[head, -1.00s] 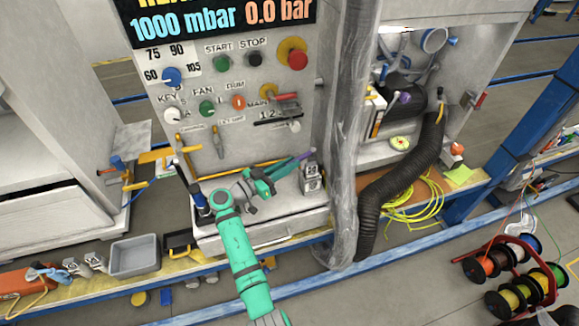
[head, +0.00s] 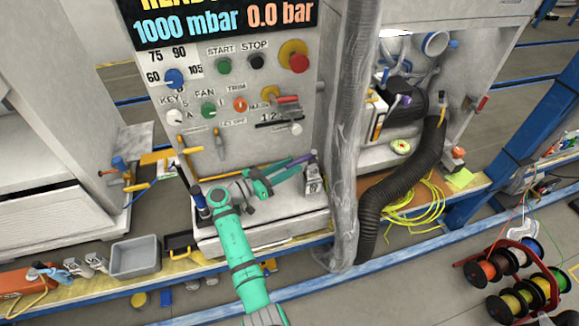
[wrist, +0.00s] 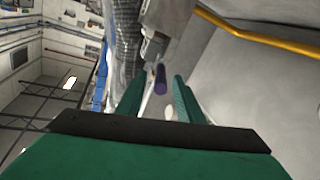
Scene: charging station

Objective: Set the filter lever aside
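A rod with a purple end (head: 299,160) lies on the ledge of the panel cabinet, beside the small grey block. I cannot tell for certain that it is the filter lever. My gripper (head: 283,175) is low over the ledge, pointing right toward this rod. In the wrist view the two green fingers of my gripper (wrist: 157,98) stand apart. The purple end (wrist: 160,79) shows in the gap between them, near the fingertips, and no finger visibly closes on it. Another purple part (head: 404,100) shows inside the open cabinet on the right.
A grey block (head: 312,179) stands at the ledge's right end, next to a thick grey vertical pipe (head: 345,150). A blue-topped tool (head: 199,202) stands at the left end. A yellow rod (head: 228,173) runs along the panel foot. An empty grey bin (head: 135,256) sits lower left.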

